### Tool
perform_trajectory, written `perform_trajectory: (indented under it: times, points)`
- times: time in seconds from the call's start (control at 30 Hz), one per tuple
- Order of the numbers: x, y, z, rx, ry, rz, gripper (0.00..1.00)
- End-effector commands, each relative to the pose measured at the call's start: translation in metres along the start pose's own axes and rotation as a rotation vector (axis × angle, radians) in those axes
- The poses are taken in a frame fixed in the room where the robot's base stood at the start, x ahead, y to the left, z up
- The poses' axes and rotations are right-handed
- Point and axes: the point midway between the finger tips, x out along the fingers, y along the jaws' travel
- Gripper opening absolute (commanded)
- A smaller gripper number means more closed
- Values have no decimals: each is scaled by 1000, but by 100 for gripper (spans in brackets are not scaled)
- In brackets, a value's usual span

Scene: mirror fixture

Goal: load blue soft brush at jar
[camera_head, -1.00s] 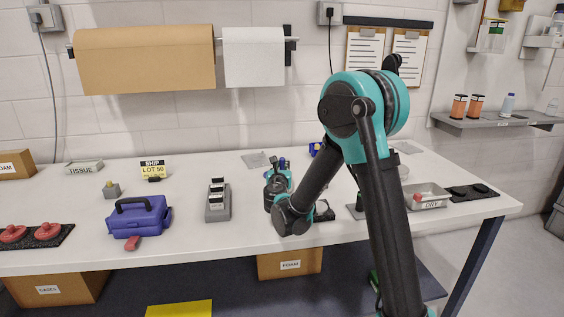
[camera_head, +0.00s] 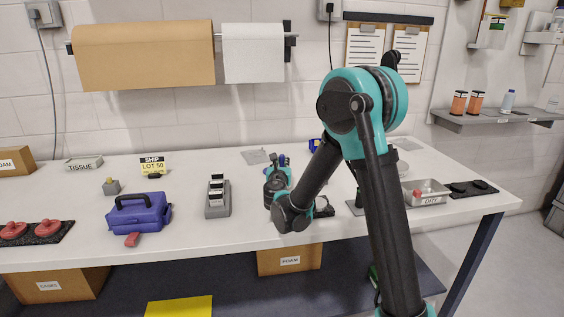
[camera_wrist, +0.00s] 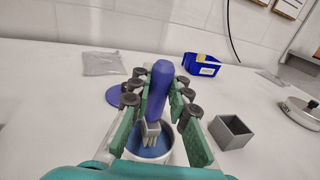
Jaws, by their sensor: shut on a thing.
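The blue soft brush (camera_wrist: 160,85) has a thick blue handle, a grey ferrule and short pale bristles. In the wrist view it stands nearly upright, bristles down, between the green pads of my gripper (camera_wrist: 158,108), which is shut on it. The jar (camera_wrist: 165,159) is directly below, a pale round vessel with blue inside. The bristles are over its mouth; I cannot tell whether they touch the blue. In the head view my gripper (camera_head: 278,178) is low over the table, and the jar is hidden behind my arm.
A blue disc (camera_wrist: 117,96) lies left of my fingers. An open grey square box (camera_wrist: 231,132) stands close on the right. A blue case (camera_head: 139,213) sits farther left.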

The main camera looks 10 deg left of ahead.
Motion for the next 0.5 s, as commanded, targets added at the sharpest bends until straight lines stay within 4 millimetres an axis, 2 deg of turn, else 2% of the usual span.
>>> perform_trajectory:
  times: [0.5]
  points:
    - [0,0,-6,0,0,0,0]
